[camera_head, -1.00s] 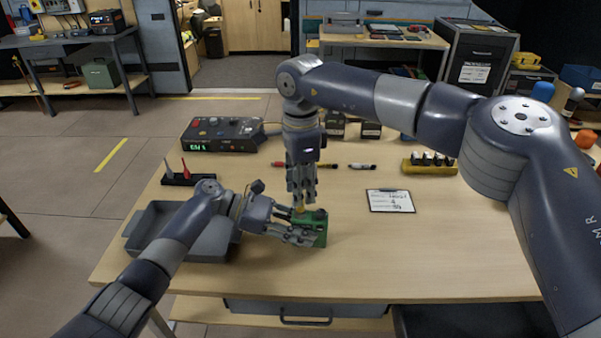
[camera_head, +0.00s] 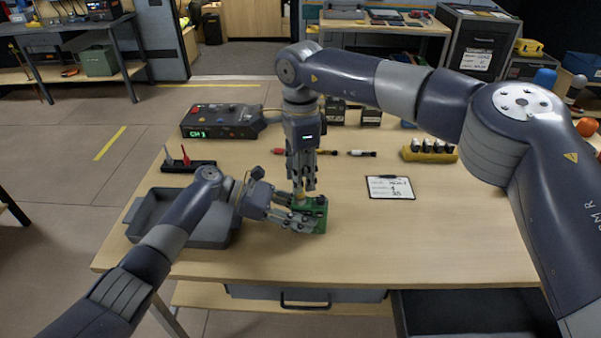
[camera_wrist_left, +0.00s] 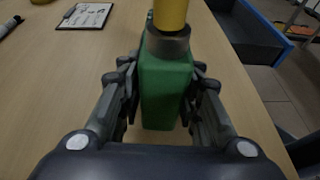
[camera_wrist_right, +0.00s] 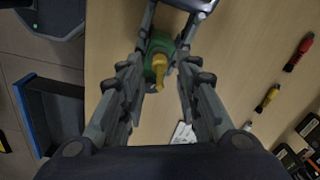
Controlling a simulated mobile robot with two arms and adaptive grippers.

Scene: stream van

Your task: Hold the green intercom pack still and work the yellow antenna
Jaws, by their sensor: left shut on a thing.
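The green intercom pack (camera_head: 319,216) stands on the wooden table, upright between my left gripper's fingers in the left wrist view (camera_wrist_left: 165,88). My left gripper (camera_head: 308,220) is shut on its sides. The yellow antenna (camera_wrist_left: 171,14) rises from a grey collar on top of the pack. My right gripper (camera_head: 303,188) points straight down above the pack. In the right wrist view its fingers (camera_wrist_right: 164,85) are apart on either side of the antenna (camera_wrist_right: 159,66), with a visible gap. Its fingertips partly hide the antenna in the head view.
A grey tray (camera_head: 150,213) stands left of the pack. A console with a lit display (camera_head: 220,120) is behind it. The table's front right is clear.

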